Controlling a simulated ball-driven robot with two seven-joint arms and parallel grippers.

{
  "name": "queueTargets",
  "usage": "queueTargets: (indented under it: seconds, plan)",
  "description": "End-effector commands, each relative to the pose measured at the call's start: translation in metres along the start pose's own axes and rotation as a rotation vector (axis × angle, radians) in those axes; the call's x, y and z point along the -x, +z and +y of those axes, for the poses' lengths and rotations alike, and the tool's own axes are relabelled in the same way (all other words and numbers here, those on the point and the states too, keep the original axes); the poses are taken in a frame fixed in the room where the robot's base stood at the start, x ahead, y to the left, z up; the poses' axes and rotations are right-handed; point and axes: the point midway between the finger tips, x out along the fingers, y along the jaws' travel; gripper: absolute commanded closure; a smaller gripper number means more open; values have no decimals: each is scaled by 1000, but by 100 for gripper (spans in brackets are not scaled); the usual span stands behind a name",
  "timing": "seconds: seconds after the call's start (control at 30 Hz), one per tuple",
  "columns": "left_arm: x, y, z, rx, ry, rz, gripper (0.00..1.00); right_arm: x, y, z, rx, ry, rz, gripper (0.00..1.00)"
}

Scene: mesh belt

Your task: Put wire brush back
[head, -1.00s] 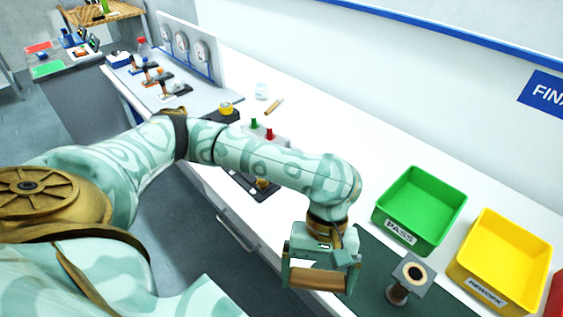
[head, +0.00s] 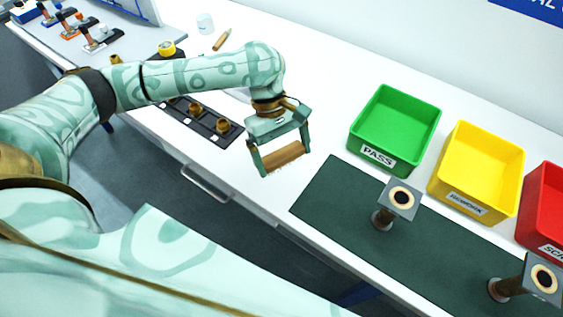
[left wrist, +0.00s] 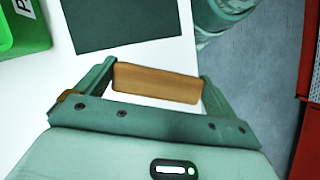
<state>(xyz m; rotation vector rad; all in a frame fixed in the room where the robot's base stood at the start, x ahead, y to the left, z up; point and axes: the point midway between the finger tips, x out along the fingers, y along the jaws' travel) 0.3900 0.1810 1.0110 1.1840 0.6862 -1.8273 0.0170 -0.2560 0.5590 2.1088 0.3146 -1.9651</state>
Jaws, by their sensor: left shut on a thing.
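The wire brush (head: 283,156) shows as a plain brown wooden block; no bristles can be seen. My left gripper (head: 282,157) is shut on it, one finger at each end, and holds it above the white bench, left of the dark green mat. In the left wrist view the wooden block (left wrist: 157,83) lies crosswise between the two fingers (left wrist: 157,84). My right gripper is not in view.
The bench (head: 330,110) is bare around the gripper. A black tray (head: 205,120) with brass parts lies to the left. The green mat (head: 335,195) has two stands on it (head: 382,218). Green (head: 395,130), yellow (head: 478,172) and red (head: 545,205) bins stand behind it.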

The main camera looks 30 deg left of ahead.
Motion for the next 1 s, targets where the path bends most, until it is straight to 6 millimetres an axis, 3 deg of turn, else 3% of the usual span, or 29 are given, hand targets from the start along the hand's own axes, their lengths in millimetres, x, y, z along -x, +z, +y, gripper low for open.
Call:
queueTargets:
  seconds: [0.1, 0.37, 0.5, 0.87, 0.9, 1.0]
  plan:
    - [-14, -21, 6, 1, 1, -2, 24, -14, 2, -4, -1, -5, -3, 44]
    - [-23, -40, 12, 0, 2, -1, 24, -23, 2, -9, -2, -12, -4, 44]
    - [-48, -52, 12, -2, 0, -1, 24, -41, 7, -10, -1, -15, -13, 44]
    - [-48, -52, 12, -2, 2, 2, 24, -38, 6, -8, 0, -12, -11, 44]
    - [-49, -52, 12, -2, 3, 2, 3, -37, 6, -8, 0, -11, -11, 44]
    - [-50, -53, 12, -2, 3, 2, 0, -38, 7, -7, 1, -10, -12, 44]
